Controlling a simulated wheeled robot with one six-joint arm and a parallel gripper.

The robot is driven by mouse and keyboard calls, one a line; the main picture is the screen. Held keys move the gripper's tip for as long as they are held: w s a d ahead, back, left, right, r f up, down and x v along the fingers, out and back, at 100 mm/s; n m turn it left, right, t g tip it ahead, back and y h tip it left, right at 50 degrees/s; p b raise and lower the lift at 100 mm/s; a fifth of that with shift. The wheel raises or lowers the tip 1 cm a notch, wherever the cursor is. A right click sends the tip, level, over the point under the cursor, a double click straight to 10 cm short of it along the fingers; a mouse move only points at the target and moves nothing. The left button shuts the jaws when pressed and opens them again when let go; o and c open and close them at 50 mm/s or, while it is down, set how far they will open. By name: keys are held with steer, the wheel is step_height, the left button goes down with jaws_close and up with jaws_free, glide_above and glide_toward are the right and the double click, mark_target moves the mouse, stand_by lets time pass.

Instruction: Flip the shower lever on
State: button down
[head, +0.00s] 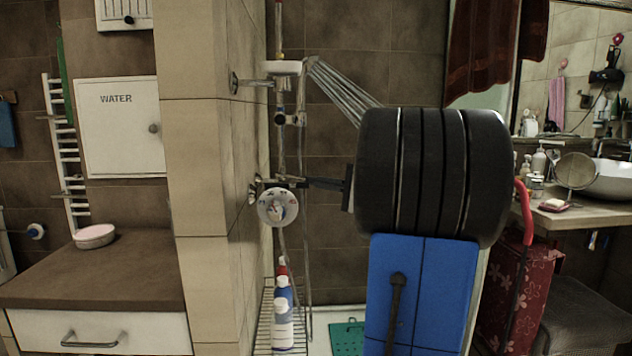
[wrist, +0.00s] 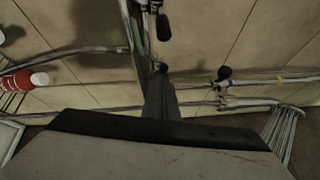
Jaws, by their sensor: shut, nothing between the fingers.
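The shower mixer (head: 278,207) sits on the tiled wall, with a round pale dial facing me. A dark handle, seemingly the lever, shows beside the pipe at the top of the wrist view (wrist: 163,25). My gripper (head: 312,183) is shut and empty, its dark fingers pointing left at the top of the mixer. In the wrist view the fingertips (wrist: 161,69) end close to the pipes and the handle; I cannot tell whether they touch.
A vertical rail with a dark-knobbed bracket (head: 290,119) runs above the mixer. Bottles (head: 283,315) stand on a wire rack below. A tiled pillar (head: 205,180) is left of the shower. A washbasin counter (head: 580,220) and a red floral bag (head: 503,290) are on the right.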

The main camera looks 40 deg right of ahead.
steer(key=shift+s+a+m+h, duration=0.15)
steer(key=shift+s+a+h, duration=0.1)
steer(key=shift+a, duration=0.55)
steer(key=shift+s+a+m+h, duration=0.15)
steer(key=shift+s+a+h, duration=0.1)
steer(key=shift+a, duration=0.75)
steer(key=d+f+v, duration=0.1)
steer(key=v, duration=1)
steer(key=shift+d, duration=0.35)
steer(key=shift+a+f, duration=0.1)
